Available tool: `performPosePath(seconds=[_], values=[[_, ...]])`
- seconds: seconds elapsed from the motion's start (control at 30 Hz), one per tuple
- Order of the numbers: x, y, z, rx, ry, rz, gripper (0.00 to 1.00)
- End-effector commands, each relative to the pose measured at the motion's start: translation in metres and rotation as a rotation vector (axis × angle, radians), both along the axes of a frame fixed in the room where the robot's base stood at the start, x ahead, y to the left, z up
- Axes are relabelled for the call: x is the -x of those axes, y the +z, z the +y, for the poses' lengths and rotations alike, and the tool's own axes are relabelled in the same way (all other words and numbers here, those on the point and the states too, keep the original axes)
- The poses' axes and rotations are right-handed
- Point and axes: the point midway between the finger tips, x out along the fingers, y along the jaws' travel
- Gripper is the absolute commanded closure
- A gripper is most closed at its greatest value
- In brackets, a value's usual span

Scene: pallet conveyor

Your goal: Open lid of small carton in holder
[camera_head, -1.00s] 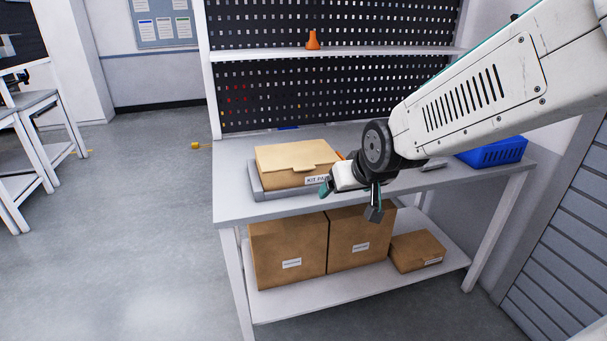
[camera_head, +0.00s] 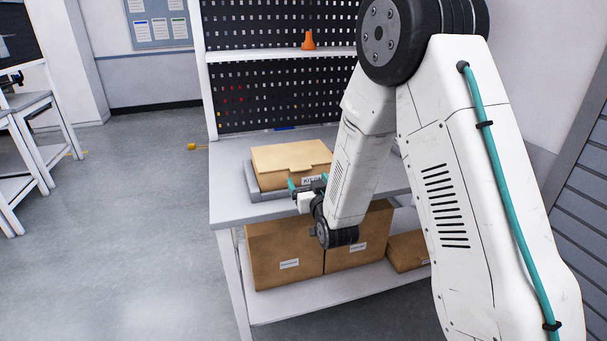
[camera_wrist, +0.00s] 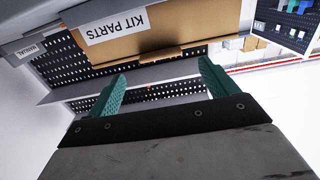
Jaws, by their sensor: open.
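The small brown carton (camera_head: 285,163) sits in a grey holder (camera_head: 262,196) on the workbench, and its lid lies shut with a tab at the front edge. In the wrist view the carton (camera_wrist: 180,28) is at the top, with its "KIT PARTS" label upside down. My gripper (camera_head: 307,184) is at the carton's front side, near the label. In the wrist view its two green fingers (camera_wrist: 162,84) are spread, with nothing between them. The fingertips are close below the lid's front edge in that view; contact cannot be told. My arm hides the right part of the bench.
Large cartons (camera_head: 284,255) and a smaller one (camera_head: 407,252) stand on the bench's lower shelf. A perforated panel with a shelf and an orange object (camera_head: 308,40) rises behind.

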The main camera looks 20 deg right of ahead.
Motion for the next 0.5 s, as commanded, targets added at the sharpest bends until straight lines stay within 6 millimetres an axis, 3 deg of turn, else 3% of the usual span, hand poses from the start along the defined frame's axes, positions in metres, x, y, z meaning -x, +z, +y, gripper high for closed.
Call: performPosePath(seconds=[0.23, 0.5], values=[[-0.039, 0.000, 0.000, 0.000, -0.001, 0.000, 0.15], [-0.054, 0.000, 0.000, 0.000, -0.001, 0.002, 0.15]])
